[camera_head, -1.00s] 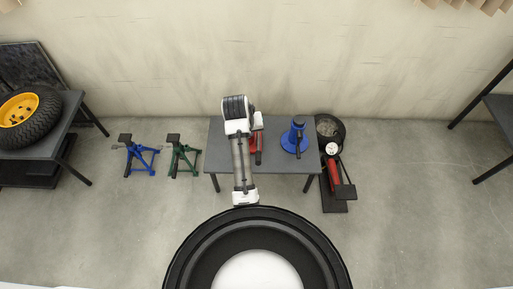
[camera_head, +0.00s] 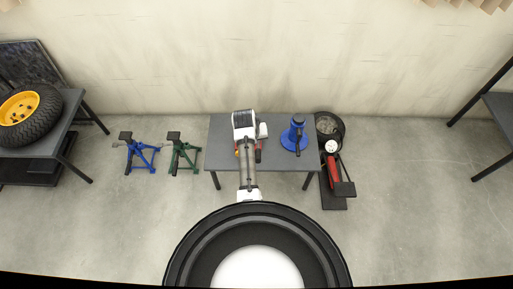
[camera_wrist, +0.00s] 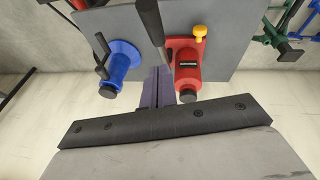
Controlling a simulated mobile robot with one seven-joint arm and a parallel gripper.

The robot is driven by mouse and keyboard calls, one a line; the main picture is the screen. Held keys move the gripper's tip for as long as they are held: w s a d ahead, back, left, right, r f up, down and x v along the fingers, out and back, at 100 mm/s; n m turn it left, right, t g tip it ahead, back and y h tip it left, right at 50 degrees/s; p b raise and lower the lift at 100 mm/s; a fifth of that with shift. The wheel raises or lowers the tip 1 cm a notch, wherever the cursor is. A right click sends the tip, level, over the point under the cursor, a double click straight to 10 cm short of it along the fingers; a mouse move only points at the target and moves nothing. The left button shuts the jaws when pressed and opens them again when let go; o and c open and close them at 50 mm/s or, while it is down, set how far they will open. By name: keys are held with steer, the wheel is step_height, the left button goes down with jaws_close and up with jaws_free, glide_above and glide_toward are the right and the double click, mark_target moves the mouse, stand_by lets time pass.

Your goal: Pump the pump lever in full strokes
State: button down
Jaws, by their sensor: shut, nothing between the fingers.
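A red jack (camera_wrist: 187,67) with a yellow knob (camera_wrist: 201,31) stands on the grey table. In the head view my arm mostly covers the red jack (camera_head: 257,155). A dark lever bar (camera_wrist: 151,17) runs beside it in the wrist view, between the red jack and a blue jack (camera_wrist: 123,62). The blue jack also shows in the head view (camera_head: 294,138), with its own dark lever (camera_wrist: 103,45). My gripper (camera_wrist: 158,80) is shut and empty, its fingers close to the bar's lower end; I cannot tell whether they touch it.
The grey table (camera_head: 223,153) carries both jacks. A foot pump with a red cylinder (camera_head: 333,175) stands on the floor to its right. A blue stand (camera_head: 139,155) and a green stand (camera_head: 182,157) are to the left. A tyre (camera_head: 28,116) lies on a far-left table.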

steer(key=shift+s+d+f+p, duration=0.15)
steer(key=shift+s+f, duration=0.15)
steer(key=shift+f, duration=0.3)
steer(key=shift+s+d+f+p, duration=0.15)
steer(key=shift+s+f, duration=0.2)
steer(key=shift+f, duration=0.3)
steer(key=shift+s+d+f+p, duration=0.15)
steer(key=shift+s+f, duration=0.15)
steer(key=shift+f, duration=0.3)
